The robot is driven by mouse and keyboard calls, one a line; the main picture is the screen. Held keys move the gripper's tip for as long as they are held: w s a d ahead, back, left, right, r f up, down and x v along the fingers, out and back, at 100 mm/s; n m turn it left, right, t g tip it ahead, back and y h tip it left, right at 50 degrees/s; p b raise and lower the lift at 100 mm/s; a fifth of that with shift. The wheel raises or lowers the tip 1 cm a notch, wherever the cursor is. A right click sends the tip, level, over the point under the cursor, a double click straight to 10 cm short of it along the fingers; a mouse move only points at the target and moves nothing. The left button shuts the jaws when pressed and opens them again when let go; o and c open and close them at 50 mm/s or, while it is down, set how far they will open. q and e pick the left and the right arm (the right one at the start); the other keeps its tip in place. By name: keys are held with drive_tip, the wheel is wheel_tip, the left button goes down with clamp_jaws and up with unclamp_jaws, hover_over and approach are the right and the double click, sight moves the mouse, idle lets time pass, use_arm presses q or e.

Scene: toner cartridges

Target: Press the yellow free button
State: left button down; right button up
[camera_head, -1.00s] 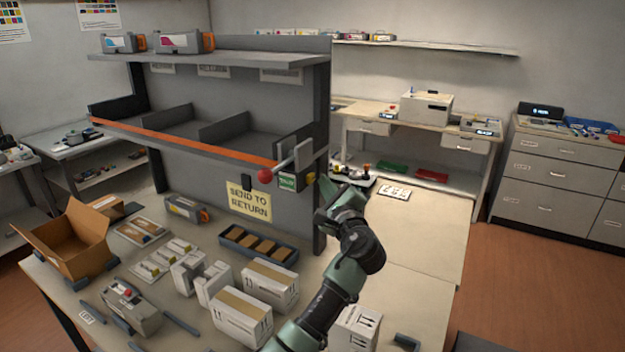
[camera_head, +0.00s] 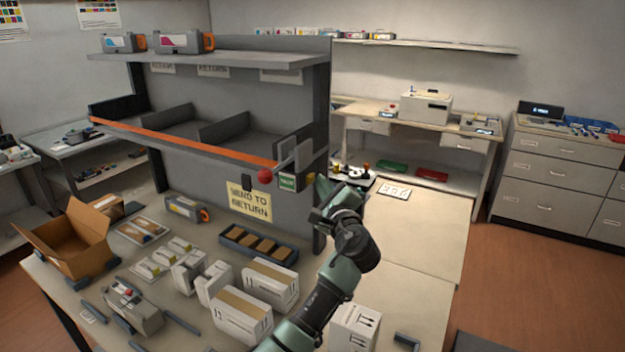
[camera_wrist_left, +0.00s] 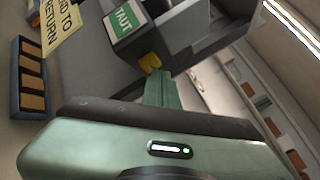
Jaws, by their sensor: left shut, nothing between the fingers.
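The yellow button (camera_head: 311,178) sits on the side of a small box with a green label (camera_head: 287,182) at the right end of the grey shelf unit. In the left wrist view the yellow button (camera_wrist_left: 150,61) is just beyond the tips of my left gripper (camera_wrist_left: 160,88). The tips look very close to it; I cannot tell whether they touch. My left gripper (camera_head: 321,190) is shut and empty, beside and slightly below the box in the head view. My right gripper is not in view.
A lever with a red ball (camera_head: 265,174) sticks out left of the box. A "send to return" sign (camera_head: 249,202) hangs below. White cartons (camera_head: 243,315), an open cardboard box (camera_head: 68,243) and a dark tray (camera_head: 258,246) stand on the table.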

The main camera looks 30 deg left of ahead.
use_arm(q)
drive_tip(key=shift+a, duration=0.5)
idle(0.4)
idle(0.3)
drive_tip(key=shift+d, duration=0.95)
drive_tip(key=shift+d, duration=0.1)
drive_tip(key=d, duration=0.5)
drive_tip(key=shift+w, duration=0.15)
